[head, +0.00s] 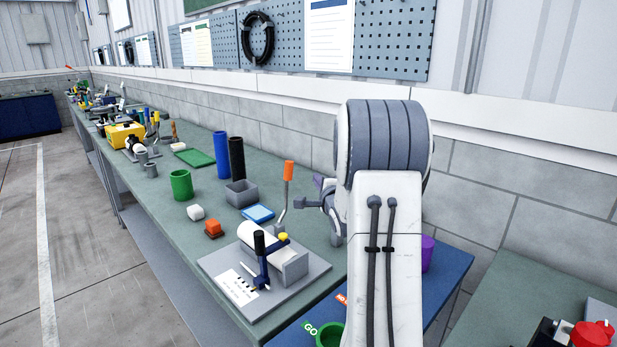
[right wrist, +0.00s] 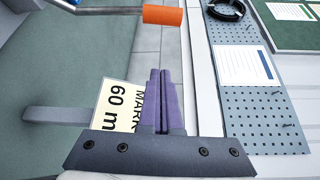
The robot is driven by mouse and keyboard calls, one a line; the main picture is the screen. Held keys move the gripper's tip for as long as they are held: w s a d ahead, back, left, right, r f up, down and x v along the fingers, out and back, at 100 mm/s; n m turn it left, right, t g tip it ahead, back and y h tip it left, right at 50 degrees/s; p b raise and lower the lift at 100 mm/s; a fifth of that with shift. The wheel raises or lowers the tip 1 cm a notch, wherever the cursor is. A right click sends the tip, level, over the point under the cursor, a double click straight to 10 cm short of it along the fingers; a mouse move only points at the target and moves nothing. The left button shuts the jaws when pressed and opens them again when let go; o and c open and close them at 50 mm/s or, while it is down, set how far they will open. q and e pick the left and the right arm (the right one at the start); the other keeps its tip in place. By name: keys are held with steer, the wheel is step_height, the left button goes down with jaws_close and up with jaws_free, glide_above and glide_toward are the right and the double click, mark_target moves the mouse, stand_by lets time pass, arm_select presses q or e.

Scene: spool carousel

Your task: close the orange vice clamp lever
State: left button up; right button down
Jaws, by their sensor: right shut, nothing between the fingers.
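The vice clamp lever is a bent metal rod with an orange grip (head: 289,170). It stands upright, just behind the grey vice block (head: 293,266) on a light grey plate. The orange grip also shows at the top of the right wrist view (right wrist: 162,15), ahead of the fingertips and apart from them. My right gripper (head: 317,181) is to the right of the lever, partly hidden behind my own arm. Its purple fingers (right wrist: 161,75) are shut with nothing between them. My left gripper is in neither view.
A white cylinder (head: 262,240) lies by the block, with a dark blue arm and black handle (head: 259,243) in front. A blue tray (head: 258,213), grey box (head: 241,194) and green cup (head: 181,185) stand farther back on the green bench. The wall is on the right.

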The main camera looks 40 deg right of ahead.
steer(key=w, duration=0.8)
steer(key=shift+w+a, duration=0.15)
steer(key=shift+a, duration=0.05)
steer(key=shift+f, duration=0.1)
